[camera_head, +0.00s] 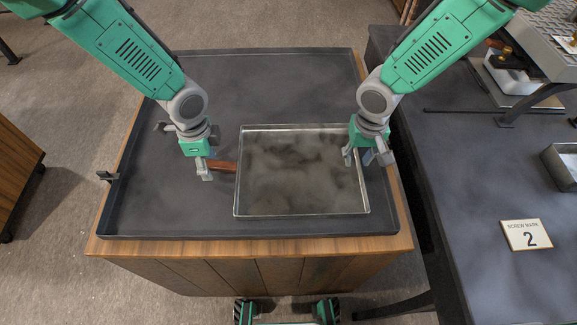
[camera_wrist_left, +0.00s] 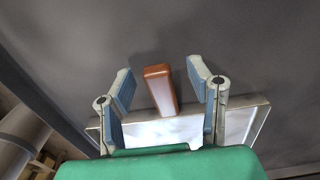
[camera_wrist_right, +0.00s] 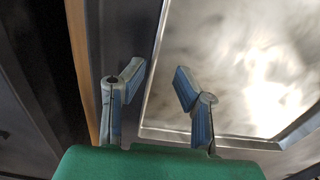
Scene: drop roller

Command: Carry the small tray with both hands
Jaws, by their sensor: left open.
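The small tray (camera_head: 300,208) is a shallow metal pan with a shiny, cloudy inside, lying on the dark tabletop. Its brown handle (camera_head: 223,166) sticks out on the left side. My left gripper (camera_head: 186,152) is open beside that handle. In the left wrist view, the handle (camera_wrist_left: 160,88) shows between the spread fingers, with no visible contact. My right gripper (camera_head: 367,157) is open at the tray's right edge. In the right wrist view, its fingers are apart, one on each side of the tray's rim (camera_wrist_right: 153,100). No right handle is visible.
The table (camera_head: 190,222) has a raised dark rim and free room left of and behind the tray. A dark workbench (camera_head: 450,190) stands close on the right, with a "SCREW MARK 2" sign (camera_head: 526,235) and a metal box (camera_head: 560,165). A wooden cabinet (camera_head: 15,165) stands at the left.

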